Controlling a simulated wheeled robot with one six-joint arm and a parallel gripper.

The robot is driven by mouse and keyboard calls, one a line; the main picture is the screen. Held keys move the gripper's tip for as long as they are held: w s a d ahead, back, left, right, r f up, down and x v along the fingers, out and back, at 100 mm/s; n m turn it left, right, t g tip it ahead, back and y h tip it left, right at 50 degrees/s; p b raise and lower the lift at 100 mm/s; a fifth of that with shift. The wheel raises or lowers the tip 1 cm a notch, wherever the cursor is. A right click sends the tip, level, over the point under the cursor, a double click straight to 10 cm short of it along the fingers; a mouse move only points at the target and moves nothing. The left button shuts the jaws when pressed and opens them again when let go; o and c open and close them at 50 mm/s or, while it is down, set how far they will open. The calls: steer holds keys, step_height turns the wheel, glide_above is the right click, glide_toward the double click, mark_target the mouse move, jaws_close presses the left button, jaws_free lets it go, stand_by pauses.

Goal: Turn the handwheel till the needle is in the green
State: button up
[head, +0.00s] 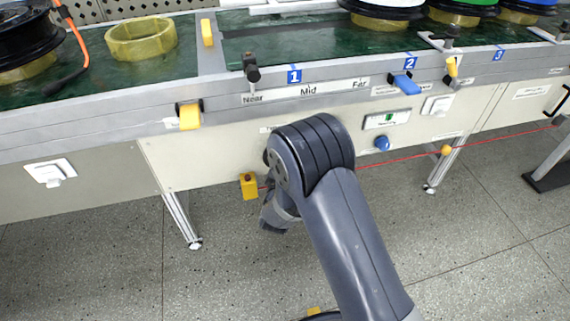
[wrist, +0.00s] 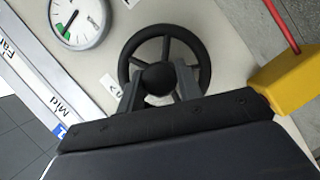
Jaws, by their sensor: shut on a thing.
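The black spoked handwheel (wrist: 204,57) is mounted on the cream panel in the wrist view. My gripper (wrist: 158,80) has its two fingers on either side of the round hub at the wheel's middle and is shut on it. The round white gauge (wrist: 92,30) is at the upper left of the wrist view. It has a green sector (wrist: 63,30) and a dark needle close to that sector; whether the needle lies within the green is too small to tell.
A yellow box (wrist: 288,82) with a red rod is right of the wheel; a yellow box (head: 249,186) also shows in the head view. A red cord (head: 400,160) runs along the bench front. A blue knob (head: 382,143) and blue lever (head: 406,84) are to the right.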

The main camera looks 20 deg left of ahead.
steer(key=shift+a, duration=0.1)
steer(key=o, duration=1)
steer(key=shift+c, duration=0.2)
steer(key=shift+s, duration=0.1)
steer(key=p+v, duration=0.2)
steer(key=v, duration=0.8)
steer(key=shift+s+r, duration=0.15)
steer(key=shift+s, duration=0.1)
steer(key=b+x, duration=0.2)
steer(key=x, duration=0.8)
steer(key=shift+w+f, duration=0.2)
steer(key=shift+w, duration=0.2)
steer(key=shift+r, duration=0.1)
